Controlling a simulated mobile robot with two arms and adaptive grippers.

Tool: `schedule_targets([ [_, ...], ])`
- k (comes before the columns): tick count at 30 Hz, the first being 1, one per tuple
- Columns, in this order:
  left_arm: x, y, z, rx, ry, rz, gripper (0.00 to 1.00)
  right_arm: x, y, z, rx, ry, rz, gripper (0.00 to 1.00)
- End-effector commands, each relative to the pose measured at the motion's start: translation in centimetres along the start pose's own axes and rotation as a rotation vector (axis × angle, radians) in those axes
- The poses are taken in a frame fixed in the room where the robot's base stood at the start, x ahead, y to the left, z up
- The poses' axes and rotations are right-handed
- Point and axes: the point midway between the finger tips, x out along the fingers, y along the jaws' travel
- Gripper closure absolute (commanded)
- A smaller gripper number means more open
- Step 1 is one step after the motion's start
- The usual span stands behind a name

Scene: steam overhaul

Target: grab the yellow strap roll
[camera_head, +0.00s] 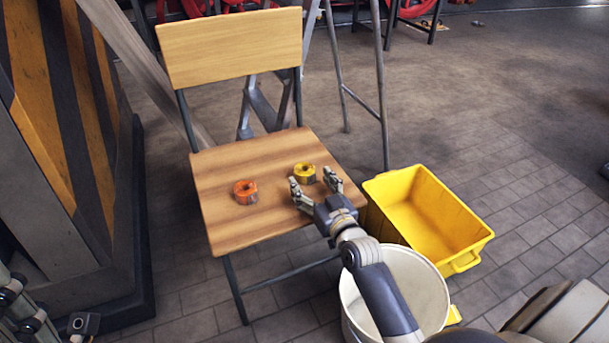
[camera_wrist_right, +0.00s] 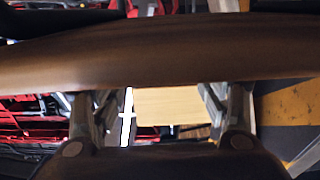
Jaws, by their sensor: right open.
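The yellow strap roll (camera_head: 305,173) lies on the wooden seat of a folding chair (camera_head: 240,228), right of the seat's middle. My right gripper (camera_head: 313,180) is open, its fingertips at the near side of the yellow roll. I cannot tell whether they touch the seat or the roll. In the right wrist view the fingers (camera_wrist_right: 160,112) are spread with nothing held; the yellow roll does not show there. An orange strap roll (camera_head: 245,192) lies to the left on the same seat. Part of my left gripper (camera_head: 22,308) shows at the lower left; its opening cannot be made out.
A yellow bin (camera_head: 470,222) stands on the floor right of the chair. A white bucket (camera_head: 425,290) stands below my right arm. The chair's backrest (camera_head: 230,45) rises behind the seat. A striped block (camera_head: 70,150) stands at left. Floor at the right is mostly clear.

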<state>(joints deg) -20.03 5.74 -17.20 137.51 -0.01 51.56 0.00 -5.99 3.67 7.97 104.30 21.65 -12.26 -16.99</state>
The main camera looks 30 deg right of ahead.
Motion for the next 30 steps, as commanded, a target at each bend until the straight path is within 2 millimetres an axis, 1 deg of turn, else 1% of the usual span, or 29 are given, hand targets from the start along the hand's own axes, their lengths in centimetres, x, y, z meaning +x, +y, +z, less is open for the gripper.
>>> schedule_targets([
  [1,-0.6,0.0,0.1,0.000,0.001,0.001,0.60,0.6,0.2,0.3,0.000,0.003,0.001,0.31],
  [3,-1.3,0.0,0.3,0.000,0.002,0.001,0.60,1.5,0.4,0.4,0.002,0.004,0.001,0.31],
  [6,-0.4,0.0,0.4,0.005,0.039,0.014,0.60,2.7,0.7,0.5,0.001,0.003,0.001,0.31],
  [10,0.0,0.0,0.5,0.007,0.057,0.023,0.60,4.1,0.7,0.4,0.001,0.002,0.001,0.31],
  [14,0.3,0.0,0.5,0.009,0.065,0.026,0.60,4.7,0.7,0.3,0.001,0.000,0.000,0.31],
  [20,0.4,0.1,0.5,0.009,0.065,0.027,0.60,4.8,0.7,0.2,0.000,-0.001,0.000,0.31],
  [21,0.4,0.1,0.5,0.008,0.064,0.027,0.60,4.8,0.7,0.2,0.000,0.000,0.000,0.34],
  [22,0.4,0.1,0.5,0.008,0.064,0.026,0.60,4.8,0.7,0.2,0.000,0.000,0.000,0.41],
  [23,0.4,0.1,0.5,0.008,0.064,0.026,0.60,4.8,0.7,0.2,0.000,0.000,0.000,0.47],
  [24,0.4,0.1,0.5,0.008,0.064,0.026,0.60,4.8,0.7,0.2,0.000,0.000,0.000,0.56],
  [26,0.4,0.1,0.5,0.008,0.065,0.026,0.60,4.8,0.7,0.2,0.000,0.000,0.000,0.70],
  [27,0.4,0.1,0.5,0.008,0.065,0.026,0.60,4.8,0.7,0.2,0.000,0.000,0.000,0.79],
  [28,0.4,0.1,0.5,0.008,0.065,0.026,0.60,4.8,0.7,0.2,0.000,0.000,0.000,0.82],
  [30,0.4,0.1,0.5,0.008,0.065,0.026,0.60,4.8,0.7,0.2,0.000,0.000,0.000,0.82],
])
